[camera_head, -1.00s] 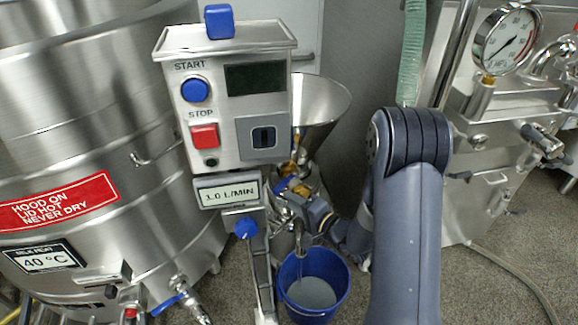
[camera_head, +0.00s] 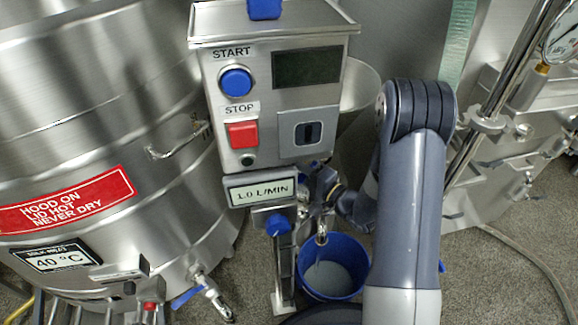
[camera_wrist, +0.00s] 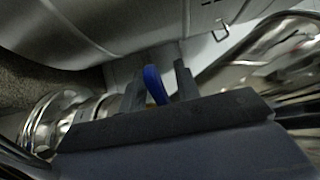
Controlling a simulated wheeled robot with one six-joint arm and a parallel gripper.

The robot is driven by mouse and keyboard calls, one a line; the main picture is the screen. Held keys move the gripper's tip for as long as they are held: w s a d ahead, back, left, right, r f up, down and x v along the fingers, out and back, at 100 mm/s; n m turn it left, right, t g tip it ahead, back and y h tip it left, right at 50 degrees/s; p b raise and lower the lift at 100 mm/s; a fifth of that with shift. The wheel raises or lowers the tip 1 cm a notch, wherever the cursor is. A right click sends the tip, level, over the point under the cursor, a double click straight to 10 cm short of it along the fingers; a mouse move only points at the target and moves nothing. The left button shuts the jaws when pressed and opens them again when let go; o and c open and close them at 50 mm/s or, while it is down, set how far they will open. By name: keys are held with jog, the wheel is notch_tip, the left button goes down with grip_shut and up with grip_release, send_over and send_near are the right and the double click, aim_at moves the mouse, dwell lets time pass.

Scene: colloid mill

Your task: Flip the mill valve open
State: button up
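The mill valve's blue lever (camera_wrist: 154,85) stands edge-on between the two fingers of my gripper (camera_wrist: 160,88) in the wrist view. The fingers are apart, with a gap visible on each side of the lever. In the head view my gripper (camera_head: 322,188) is at the mill's outlet, below and right of the control box, and mostly covers the valve. The metal outlet spout (camera_head: 321,237) points down over a blue bucket (camera_head: 306,289) holding pale grey liquid. I cannot tell from here how far the lever is turned.
The control box (camera_head: 262,105) with start and stop buttons stands just left of my arm. A large steel tank (camera_head: 90,130) with its own blue-handled tap (camera_head: 187,297) is at left. Steel machinery with a gauge (camera_head: 563,40) and upright pipe (camera_head: 515,60) is at right.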

jog(key=shift+c, duration=0.3)
grip_shut()
dwell(0.3)
